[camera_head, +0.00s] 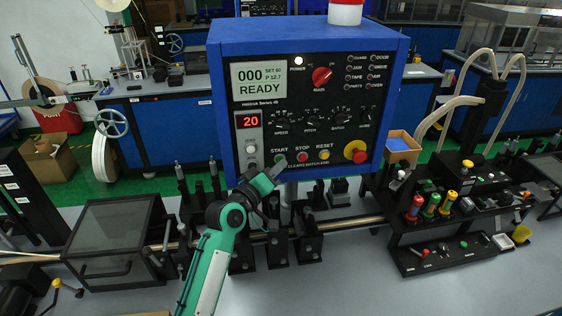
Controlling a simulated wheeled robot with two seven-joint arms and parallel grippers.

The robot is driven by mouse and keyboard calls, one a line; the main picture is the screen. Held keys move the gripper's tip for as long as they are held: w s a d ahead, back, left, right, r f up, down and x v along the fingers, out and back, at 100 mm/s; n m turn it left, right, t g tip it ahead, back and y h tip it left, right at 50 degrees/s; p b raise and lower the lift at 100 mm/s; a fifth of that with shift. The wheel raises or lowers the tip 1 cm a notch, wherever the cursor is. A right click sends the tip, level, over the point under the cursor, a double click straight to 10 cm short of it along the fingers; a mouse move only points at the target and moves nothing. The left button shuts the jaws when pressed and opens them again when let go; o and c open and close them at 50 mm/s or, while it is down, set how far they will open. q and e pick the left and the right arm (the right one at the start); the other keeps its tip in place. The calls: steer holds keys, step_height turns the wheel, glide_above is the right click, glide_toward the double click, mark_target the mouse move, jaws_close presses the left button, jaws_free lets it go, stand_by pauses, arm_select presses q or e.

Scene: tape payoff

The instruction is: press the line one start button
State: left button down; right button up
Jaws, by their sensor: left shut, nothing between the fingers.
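The blue control box (394,75) with a black front panel stands in the middle of the head view. Its row of buttons runs along the lower panel, labelled START, STOP and RESET. The green start button (280,158) is the leftmost, with the red stop button (302,157) and the yellow reset button (323,155) to its right. My left gripper (277,167) is shut and empty, its tips just below and in front of the start button, partly covering it. I cannot tell whether they touch it. My right gripper is not in view.
The display (259,80) reads 000 and READY. A red and yellow emergency stop (355,152) sits at the panel's lower right. A rail with black fixtures (307,241) runs below the box. A dark-lidded box (110,240) stands left; a black tool station (455,215) stands right.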

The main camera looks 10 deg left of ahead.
arm_select(q)
steer(key=shift+w+a, duration=0.1)
steer(key=shift+w, duration=0.05)
stand_by(0.3)
steer(key=shift+s+d+p, duration=0.2)
steer(key=shift+s+p, duration=0.1)
steer(key=shift+s, duration=0.15)
steer(key=s, duration=0.1)
steer(key=s+d+p, duration=0.1)
steer(key=s, duration=0.1)
steer(key=s+d+p, duration=0.1)
steer(key=s, duration=0.1)
steer(key=shift+s+d, duration=0.15)
steer(key=shift+s, duration=0.1)
stand_by(0.7)
